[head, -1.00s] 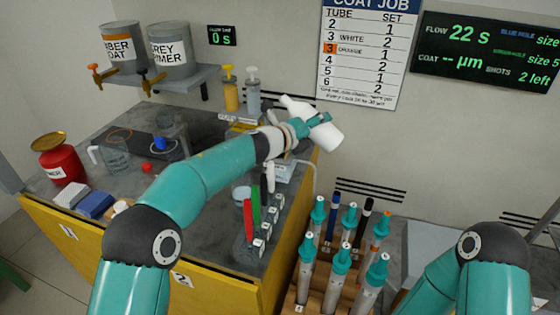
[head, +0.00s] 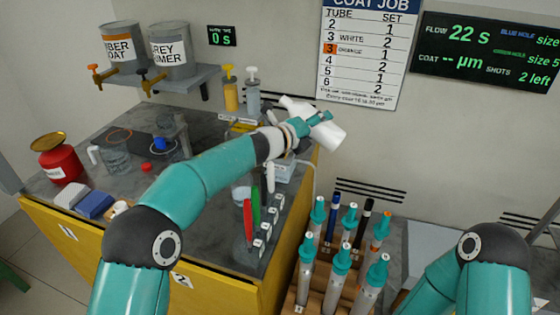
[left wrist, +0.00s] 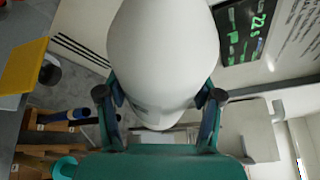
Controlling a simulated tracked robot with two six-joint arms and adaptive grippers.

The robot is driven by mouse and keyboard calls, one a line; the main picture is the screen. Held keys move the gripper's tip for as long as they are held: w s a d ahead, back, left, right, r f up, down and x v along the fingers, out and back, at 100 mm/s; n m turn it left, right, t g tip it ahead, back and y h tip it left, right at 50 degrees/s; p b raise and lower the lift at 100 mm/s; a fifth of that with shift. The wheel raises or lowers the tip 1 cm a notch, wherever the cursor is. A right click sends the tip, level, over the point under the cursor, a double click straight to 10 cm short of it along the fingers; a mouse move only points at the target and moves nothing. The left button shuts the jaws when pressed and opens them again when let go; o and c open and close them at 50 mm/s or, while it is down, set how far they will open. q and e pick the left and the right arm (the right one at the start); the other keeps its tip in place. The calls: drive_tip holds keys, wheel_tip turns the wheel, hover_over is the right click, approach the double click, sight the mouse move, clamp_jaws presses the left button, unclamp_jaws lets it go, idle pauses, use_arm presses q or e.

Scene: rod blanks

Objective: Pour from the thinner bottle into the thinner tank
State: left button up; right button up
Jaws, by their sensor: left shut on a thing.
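My left gripper (head: 311,123) is shut on a white bottle (head: 328,137), above the far right end of the bench near the wall. The bottle is tilted, with a narrower white part (head: 295,106) up and left of the fingers. In the left wrist view, the white bottle (left wrist: 163,55) fills the space between both fingers of the left gripper (left wrist: 160,105). No label reading thinner is legible, and I cannot tell which vessel is the thinner tank. My right arm shows at lower right; its gripper is out of view.
The grey bench (head: 210,215) holds a red can (head: 60,160), a clear jug (head: 115,155), two pump bottles, and red and green upright pieces. Two tapped cans stand on a wall shelf (head: 180,80). A rack (head: 302,290) of several teal-topped tubes stands right of the bench.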

use_arm(q)
drive_tip(key=shift+s+d+r+n+h+b, duration=0.15)
drive_tip(key=shift+d+r+n+h+b, duration=0.25)
drive_tip(key=shift+n, duration=0.5)
idle(1.0)
drive_tip(key=shift+r+n+t+h, duration=0.3)
drive_tip(key=shift+r+n, duration=0.05)
drive_tip(key=shift+n, duration=0.35)
idle(1.0)
idle(1.2)
drive_tip(key=shift+m+p, duration=0.4)
drive_tip(key=shift+p, duration=0.15)
drive_tip(key=shift+a+f+m+y+p, duration=0.15)
drive_tip(key=shift+m+y+p, duration=0.25)
drive_tip(key=shift+m, duration=0.1)
drive_tip(key=shift+f, duration=0.35)
drive_tip(key=shift+a, duration=0.1)
